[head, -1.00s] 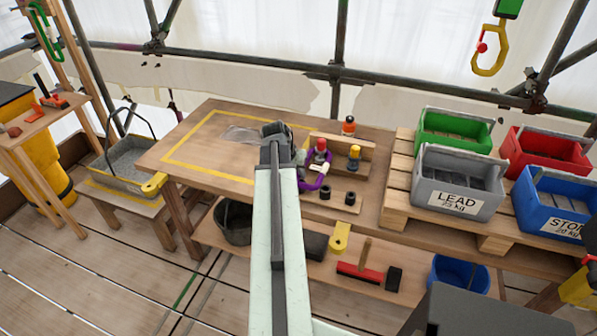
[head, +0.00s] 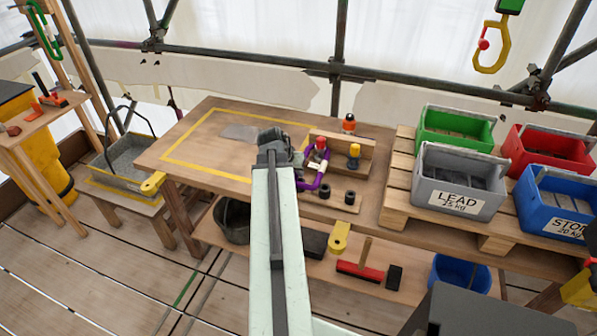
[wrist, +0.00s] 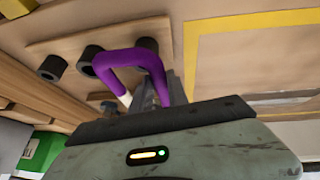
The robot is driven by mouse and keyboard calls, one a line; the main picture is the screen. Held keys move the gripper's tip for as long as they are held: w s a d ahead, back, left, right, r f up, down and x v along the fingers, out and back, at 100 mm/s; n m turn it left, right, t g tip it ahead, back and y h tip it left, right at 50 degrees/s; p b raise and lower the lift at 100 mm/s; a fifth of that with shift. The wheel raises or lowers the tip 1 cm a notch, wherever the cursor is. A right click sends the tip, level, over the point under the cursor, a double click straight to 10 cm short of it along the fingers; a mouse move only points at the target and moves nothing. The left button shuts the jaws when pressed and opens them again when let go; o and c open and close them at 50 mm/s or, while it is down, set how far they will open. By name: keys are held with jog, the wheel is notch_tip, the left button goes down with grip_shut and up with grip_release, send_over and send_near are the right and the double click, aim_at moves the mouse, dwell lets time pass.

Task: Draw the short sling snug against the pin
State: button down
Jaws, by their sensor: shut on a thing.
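A purple sling (head: 318,182) with a pale tag curves beside the red-topped item (head: 321,143) on the wooden rack. The sling (wrist: 125,58) also shows as a bent loop in the wrist view, its pale end by my jaws. My gripper (head: 272,140) is over the table, just left of the rack, and is shut on the sling; it is seen from behind, so the grip itself is mostly hidden. The jaws (wrist: 165,88) show partly behind the sling in the wrist view. I cannot tell which item is the pin, or whether the sling touches it.
The wooden rack (head: 345,198) holds a yellow-topped item (head: 354,152) and dark cylinders (head: 350,198). An orange-topped bottle (head: 348,123) stands behind. A grey LEAD bin (head: 462,200) and other coloured bins stand at right. The yellow-outlined tabletop (head: 205,150) at left is mostly clear.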

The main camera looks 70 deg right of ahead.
jog(key=shift+y, duration=0.6)
jog(key=a, duration=0.4)
jog(key=shift+s+a+f, duration=0.1)
jog(key=shift+s+f, duration=0.1)
jog(key=shift+f, duration=0.1)
jog(key=c, duration=1.2)
grip_release()
jog(key=shift+f, duration=0.1)
jog(key=shift+w+r+p, duration=0.1)
jog(key=shift+r+p, duration=0.6)
jog(key=shift+p, duration=0.1)
jog(key=p+v, duration=0.1)
jog(key=v, duration=0.1)
jog(key=p+v, duration=0.4)
jog(key=shift+w+d+r, duration=0.25)
jog(key=shift+w+r, duration=0.05)
jog(key=shift+w, duration=0.05)
